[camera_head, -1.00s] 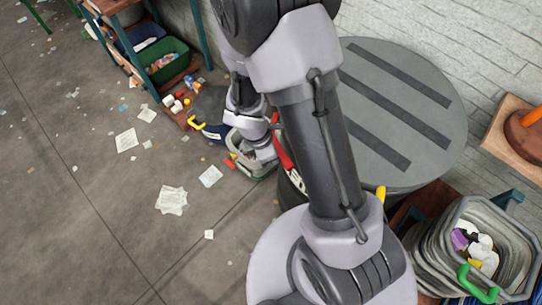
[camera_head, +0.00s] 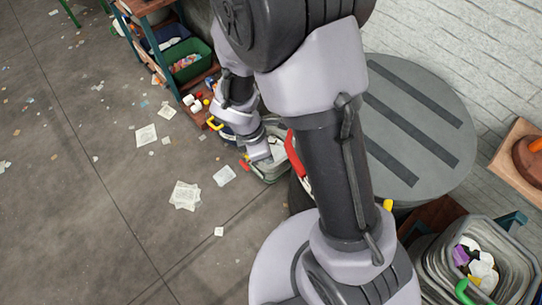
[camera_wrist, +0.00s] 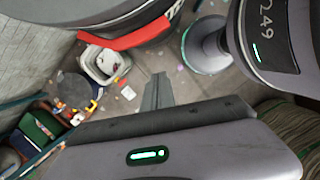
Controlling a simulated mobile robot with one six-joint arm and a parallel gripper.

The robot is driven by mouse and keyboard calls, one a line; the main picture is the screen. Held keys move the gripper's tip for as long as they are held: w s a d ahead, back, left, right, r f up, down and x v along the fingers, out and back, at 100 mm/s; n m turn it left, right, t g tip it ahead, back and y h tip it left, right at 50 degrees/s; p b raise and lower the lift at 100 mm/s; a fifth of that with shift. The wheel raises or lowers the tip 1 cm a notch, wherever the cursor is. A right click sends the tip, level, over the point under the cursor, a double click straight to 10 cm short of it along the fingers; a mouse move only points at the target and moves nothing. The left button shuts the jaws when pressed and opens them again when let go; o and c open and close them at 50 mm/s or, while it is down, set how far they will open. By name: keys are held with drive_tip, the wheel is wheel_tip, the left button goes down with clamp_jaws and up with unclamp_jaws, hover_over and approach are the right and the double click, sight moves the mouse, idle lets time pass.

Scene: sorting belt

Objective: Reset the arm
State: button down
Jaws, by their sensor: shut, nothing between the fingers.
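My arm crosses the middle of the head view, with its wrist end low at the left of its dark upper link. My gripper (camera_wrist: 158,92) shows in the wrist view as a narrow grey pair of fingers, shut and empty, pointing away over the floor. No object touches the fingers in that view. In the head view the fingertips cannot be made out clearly near the wrist end, close to a grey bin (camera_head: 272,170).
A round grey platform (camera_head: 440,105) with dark strips stands right of my arm. A grey-green bin (camera_head: 505,236) holds mixed items at lower right. A shelf with a green bin (camera_head: 190,62) is at upper left. Papers (camera_head: 186,195) litter the open floor at left.

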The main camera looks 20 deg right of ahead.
idle(0.4)
drive_tip(key=s+r+m+t+y+b, duration=0.2)
drive_tip(key=s+r+m+b, duration=0.3)
drive_tip(key=m, duration=0.5)
drive_tip(key=s+a+r+m+t+y+b, duration=0.1)
drive_tip(key=s+r+m+t+b, duration=0.3)
drive_tip(key=r+m, duration=0.6)
drive_tip(key=shift+s+a+r+m+y+b, duration=0.15)
drive_tip(key=shift+s+m+y+b, duration=0.5)
drive_tip(key=shift+y+b, duration=0.25)
drive_tip(key=shift+w, duration=0.1)
